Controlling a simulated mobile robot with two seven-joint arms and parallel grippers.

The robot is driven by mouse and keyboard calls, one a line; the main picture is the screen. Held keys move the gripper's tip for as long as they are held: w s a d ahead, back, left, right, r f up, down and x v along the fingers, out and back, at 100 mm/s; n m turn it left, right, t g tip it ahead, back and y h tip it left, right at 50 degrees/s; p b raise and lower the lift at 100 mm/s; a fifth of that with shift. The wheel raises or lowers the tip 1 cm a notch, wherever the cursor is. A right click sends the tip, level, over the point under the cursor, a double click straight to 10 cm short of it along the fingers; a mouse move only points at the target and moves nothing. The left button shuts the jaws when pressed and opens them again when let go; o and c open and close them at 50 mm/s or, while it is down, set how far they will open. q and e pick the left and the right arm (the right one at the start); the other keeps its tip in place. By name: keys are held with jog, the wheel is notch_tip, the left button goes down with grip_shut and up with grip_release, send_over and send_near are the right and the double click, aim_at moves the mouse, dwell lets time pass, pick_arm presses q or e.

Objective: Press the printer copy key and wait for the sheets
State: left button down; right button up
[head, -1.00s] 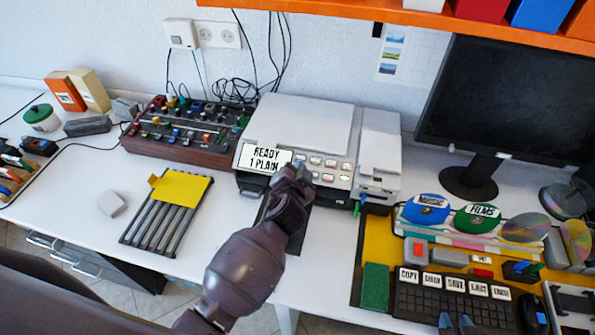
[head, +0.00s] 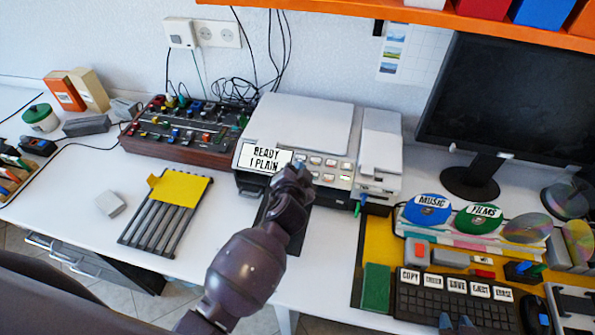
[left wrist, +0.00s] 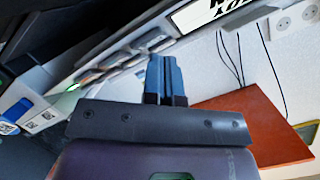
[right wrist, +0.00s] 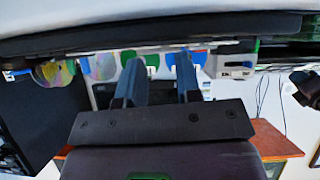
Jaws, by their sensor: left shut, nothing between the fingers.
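The white printer (head: 298,122) stands against the wall. Its display (head: 262,158) reads "READY 1 PLAIN". A panel of small keys (head: 330,163) lies right of the display; I cannot read any marks on them. My left gripper (head: 297,169) is shut and empty at the panel's front left, hiding part of it. In the left wrist view the closed fingertips (left wrist: 163,60) are close to the row of keys (left wrist: 115,58); I cannot tell whether they touch. My right gripper (head: 457,321) is low by the keyboard, its fingers apart and empty in the right wrist view (right wrist: 160,66).
A keyboard (head: 440,305) with labelled keys, one reading "COPY" (head: 409,276), lies at the right. Discs marked "MUSIC" (head: 427,210) and "FILMS" (head: 477,219) lie behind it. A mixer (head: 165,148), ribbed rack (head: 150,230) and monitor (head: 510,105) stand nearby.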

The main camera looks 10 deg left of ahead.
pick_arm(q)
jog(key=shift+w+f+b, duration=0.2)
jog(key=shift+f+b, duration=0.2)
pick_arm(e)
jog(key=shift+w+f, duration=0.1)
dwell(0.8)
pick_arm(q)
jog(key=shift+s+r+p, duration=0.25)
jog(key=shift+r+p, duration=0.45)
pick_arm(e)
jog(key=shift+w+r, duration=0.1)
jog(key=shift+r, duration=0.25)
pick_arm(q)
jog(key=shift+s+r, duration=0.1)
pick_arm(e)
jog(key=shift+r, duration=0.2)
